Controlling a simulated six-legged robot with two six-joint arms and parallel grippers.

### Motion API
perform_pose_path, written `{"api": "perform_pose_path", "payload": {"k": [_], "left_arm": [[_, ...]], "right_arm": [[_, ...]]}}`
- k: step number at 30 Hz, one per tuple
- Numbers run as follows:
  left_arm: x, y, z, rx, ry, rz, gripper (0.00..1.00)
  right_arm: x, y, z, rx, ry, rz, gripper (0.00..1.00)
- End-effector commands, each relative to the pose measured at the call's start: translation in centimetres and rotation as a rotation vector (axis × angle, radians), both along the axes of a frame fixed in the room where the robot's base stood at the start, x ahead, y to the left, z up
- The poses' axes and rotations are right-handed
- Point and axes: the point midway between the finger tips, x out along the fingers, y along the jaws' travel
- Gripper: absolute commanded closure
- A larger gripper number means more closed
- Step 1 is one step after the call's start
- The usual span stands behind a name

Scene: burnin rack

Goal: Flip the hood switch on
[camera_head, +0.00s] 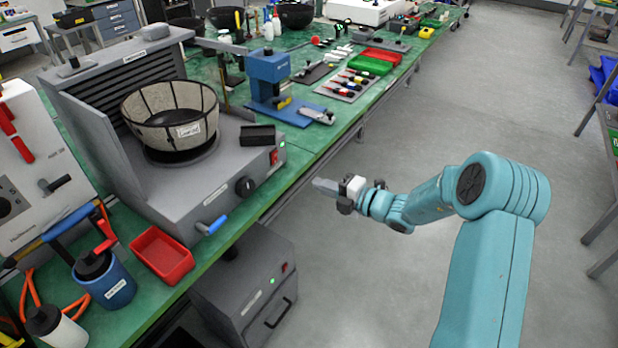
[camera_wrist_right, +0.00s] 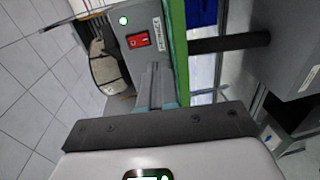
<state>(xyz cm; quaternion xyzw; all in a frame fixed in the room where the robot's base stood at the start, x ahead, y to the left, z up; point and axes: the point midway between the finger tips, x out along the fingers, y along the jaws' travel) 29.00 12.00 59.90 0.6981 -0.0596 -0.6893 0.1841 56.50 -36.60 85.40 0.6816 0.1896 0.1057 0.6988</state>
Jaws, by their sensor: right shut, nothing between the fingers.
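The hood (camera_head: 190,195) is a grey unit with a slatted back and a round mesh basket on top, at the left of the head view. Its red switch (camera_head: 275,157) is on the front panel's right end, with a small green light above it. The switch also shows in the right wrist view (camera_wrist_right: 138,40), close past the fingertips; I cannot tell which way its rocker is tipped. My right gripper (camera_head: 318,185) is shut and empty, in front of the bench edge and apart from the switch. In the wrist view its fingers (camera_wrist_right: 155,75) point toward the panel. My left gripper is not in view.
A black knob (camera_head: 245,187) and a blue-handled lever (camera_head: 215,225) stick out of the hood front. A blue press (camera_head: 268,75) stands right of the hood. A grey box (camera_head: 250,285) with its own red switch sits below the bench. The aisle floor (camera_head: 400,130) is clear.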

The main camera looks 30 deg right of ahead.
Motion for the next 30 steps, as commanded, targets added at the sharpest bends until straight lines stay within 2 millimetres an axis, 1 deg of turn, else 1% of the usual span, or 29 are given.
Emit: {"api": "perform_pose_path", "payload": {"k": [1,3,7,24,26,27,29,30], "left_arm": [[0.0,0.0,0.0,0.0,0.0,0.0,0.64],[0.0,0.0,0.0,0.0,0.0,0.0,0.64],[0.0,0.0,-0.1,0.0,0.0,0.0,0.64],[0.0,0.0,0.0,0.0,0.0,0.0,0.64],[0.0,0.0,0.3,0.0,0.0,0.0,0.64],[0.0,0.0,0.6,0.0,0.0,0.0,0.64],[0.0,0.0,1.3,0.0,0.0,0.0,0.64],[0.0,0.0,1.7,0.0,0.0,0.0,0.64]], "right_arm": [[-0.6,-0.4,-0.1,-0.001,-0.001,-0.002,1.0],[-1.3,-0.7,-0.2,-0.001,0.0,-0.001,1.0],[-1.9,-0.9,-0.2,-0.001,-0.001,-0.001,1.0],[-2.1,-0.8,-0.1,0.0,-0.002,0.002,1.0],[-1.8,0.0,0.4,0.001,-0.007,0.02,1.0],[-1.4,1.2,0.7,0.007,-0.008,0.044,1.0],[-0.7,4.2,0.9,0.027,-0.002,0.1,1.0],[-0.6,6.9,0.5,0.047,0.015,0.152,1.0]]}}
